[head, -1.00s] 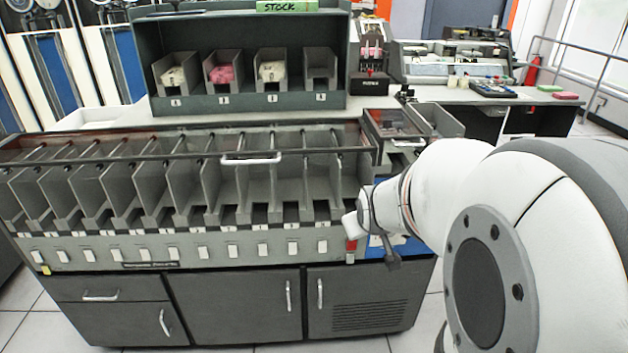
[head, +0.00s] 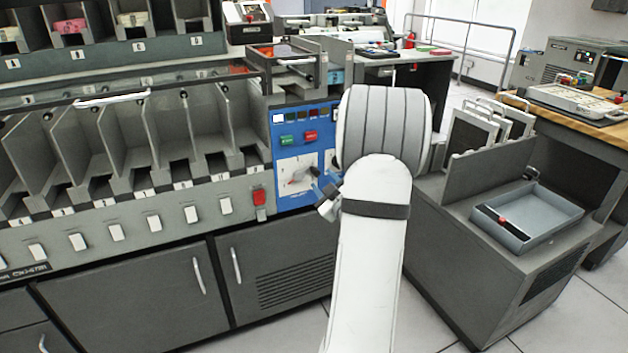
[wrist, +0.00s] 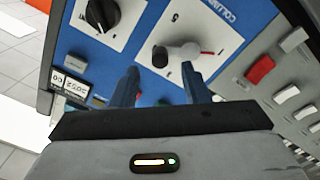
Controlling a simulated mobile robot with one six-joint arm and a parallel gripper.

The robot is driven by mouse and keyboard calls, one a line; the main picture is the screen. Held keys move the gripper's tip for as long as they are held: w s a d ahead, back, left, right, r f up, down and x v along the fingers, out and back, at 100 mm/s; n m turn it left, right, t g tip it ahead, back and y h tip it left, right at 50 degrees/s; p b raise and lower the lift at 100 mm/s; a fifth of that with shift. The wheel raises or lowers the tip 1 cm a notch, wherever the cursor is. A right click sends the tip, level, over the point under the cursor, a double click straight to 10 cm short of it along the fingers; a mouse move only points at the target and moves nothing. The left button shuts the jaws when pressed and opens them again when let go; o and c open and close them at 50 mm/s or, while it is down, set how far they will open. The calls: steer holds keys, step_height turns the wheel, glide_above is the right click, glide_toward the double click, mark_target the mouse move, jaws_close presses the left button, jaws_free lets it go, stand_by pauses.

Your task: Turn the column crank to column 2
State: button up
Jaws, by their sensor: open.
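The column crank (wrist: 187,50) is on a white dial plate marked COLUMN (wrist: 218,28) on a blue panel. In the head view the dial plate (head: 292,170) shows left of my arm, partly hidden. My gripper (wrist: 160,70) is open and empty. My gripper (head: 322,186) also shows small in the head view.
A black rotary knob (wrist: 102,14) sits beside the crank's dial. A red switch (head: 259,197) and several white switches line the sorter front. Green (head: 288,141) and red buttons are above the dial. A grey cabinet with a tray (head: 528,215) stands to the right.

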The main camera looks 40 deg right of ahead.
mark_target(318, 175)
steer(key=shift+b+x, duration=0.4)
steer(key=shift+x, duration=2.35)
steer(key=shift+c, duration=0.5)
